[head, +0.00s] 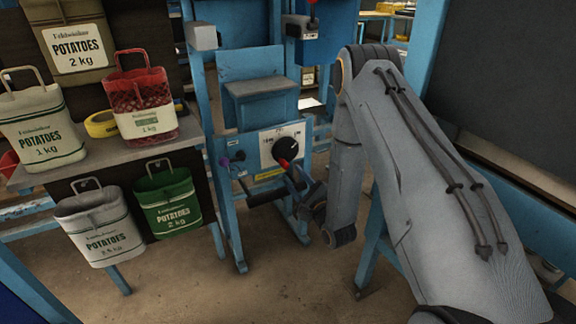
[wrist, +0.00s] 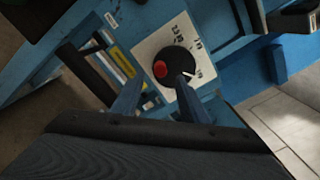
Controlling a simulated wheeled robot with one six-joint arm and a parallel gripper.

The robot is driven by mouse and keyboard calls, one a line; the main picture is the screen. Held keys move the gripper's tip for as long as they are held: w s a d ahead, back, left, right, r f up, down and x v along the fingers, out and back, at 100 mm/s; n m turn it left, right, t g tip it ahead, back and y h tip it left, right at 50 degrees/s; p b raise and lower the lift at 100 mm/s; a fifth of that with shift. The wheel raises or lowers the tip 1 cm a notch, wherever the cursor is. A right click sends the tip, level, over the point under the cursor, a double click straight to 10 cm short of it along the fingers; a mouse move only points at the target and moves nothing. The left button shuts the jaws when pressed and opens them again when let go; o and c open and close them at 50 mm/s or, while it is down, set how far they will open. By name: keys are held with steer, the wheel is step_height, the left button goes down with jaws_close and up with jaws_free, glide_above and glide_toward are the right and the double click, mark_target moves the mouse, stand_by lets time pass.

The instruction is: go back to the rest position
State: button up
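My gripper (head: 293,178) is at the front of the blue machine, just below and in front of its black dial (head: 285,148). In the wrist view my gripper (wrist: 160,82) shows two fingers spread apart with nothing between them. The dial (wrist: 176,66) lies beyond the fingertips, and the right fingertip overlaps its lower edge in the picture. The dial has a red spot and a white pointer on a white plate (wrist: 148,48) with printed marks. Whether a finger touches the dial is hard to tell. My arm reaches down from the right.
The blue machine (head: 255,65) stands in the middle. On the left, a table (head: 100,158) carries potato sacks and a yellow tape roll (head: 102,124). A white sack (head: 98,225) and a green sack (head: 168,205) hang at its front. The floor (head: 190,285) in front is clear.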

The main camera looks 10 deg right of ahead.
steer(key=s+d+r+n+g+h, duration=0.1)
steer(key=s+r+n+g+h, duration=0.3)
steer(key=r+n+g, duration=0.55)
steer(key=s+r+n+g, duration=0.3)
steer(key=s+r+n, duration=0.15)
steer(key=s, duration=0.65)
steer(key=s+r+n+g+h, duration=0.1)
steer(key=s+r+n+g, duration=0.3)
steer(key=s, duration=0.8)
steer(key=s+r+n+g, duration=0.1)
steer(key=s+r+n, duration=0.2)
steer(key=s+n, duration=0.55)
step_height(320, 180, up, 6)
steer(key=s+d+m+p, duration=0.2)
steer(key=s+m+p, duration=0.1)
steer(key=p, duration=0.9)
steer(key=shift+d, duration=0.4)
steer(key=shift+f+m, duration=0.15)
steer(key=shift+m, duration=0.1)
